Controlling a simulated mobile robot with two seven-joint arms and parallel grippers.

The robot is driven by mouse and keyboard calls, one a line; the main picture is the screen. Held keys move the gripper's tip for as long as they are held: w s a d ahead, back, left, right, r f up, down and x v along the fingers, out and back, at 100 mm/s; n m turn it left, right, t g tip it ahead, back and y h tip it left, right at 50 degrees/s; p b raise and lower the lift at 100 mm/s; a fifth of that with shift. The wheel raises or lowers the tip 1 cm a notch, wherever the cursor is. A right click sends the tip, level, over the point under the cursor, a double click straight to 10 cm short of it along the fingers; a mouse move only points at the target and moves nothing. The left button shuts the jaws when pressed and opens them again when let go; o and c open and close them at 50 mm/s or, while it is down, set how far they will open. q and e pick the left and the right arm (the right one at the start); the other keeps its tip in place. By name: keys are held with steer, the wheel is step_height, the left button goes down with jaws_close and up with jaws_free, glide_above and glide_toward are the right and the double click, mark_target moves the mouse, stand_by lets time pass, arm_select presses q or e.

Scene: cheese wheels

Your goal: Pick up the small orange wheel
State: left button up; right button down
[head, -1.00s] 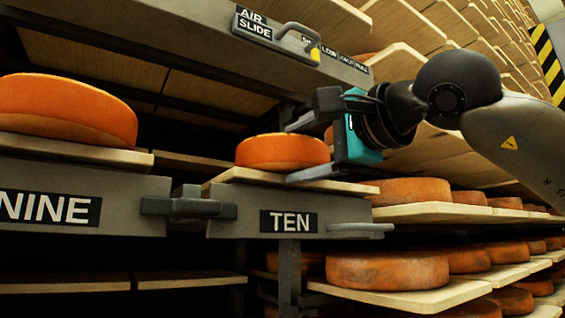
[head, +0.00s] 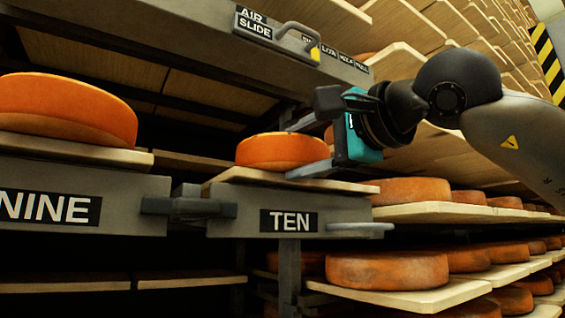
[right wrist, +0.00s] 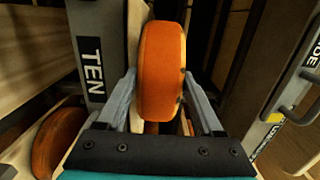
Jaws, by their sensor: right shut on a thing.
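The small orange wheel (head: 281,152) lies flat on the wooden board of the shelf marked TEN (head: 289,222). It also shows in the right wrist view (right wrist: 160,70), standing sideways in that picture. My right gripper (head: 291,152) comes in from the right, and its two fingers sit on either side of the wheel's near right part. In the right wrist view the fingers (right wrist: 160,82) flank the wheel closely and are shut on it. The wheel still rests on or very near the board. My left gripper is not in view.
A larger orange wheel (head: 66,107) sits on the shelf marked NINE (head: 48,208) at the left. A grey beam marked AIR SLIDE (head: 254,25) with a handle runs above. Darker wheels (head: 387,269) fill the boards at lower right.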

steer(key=shift+r, duration=0.35)
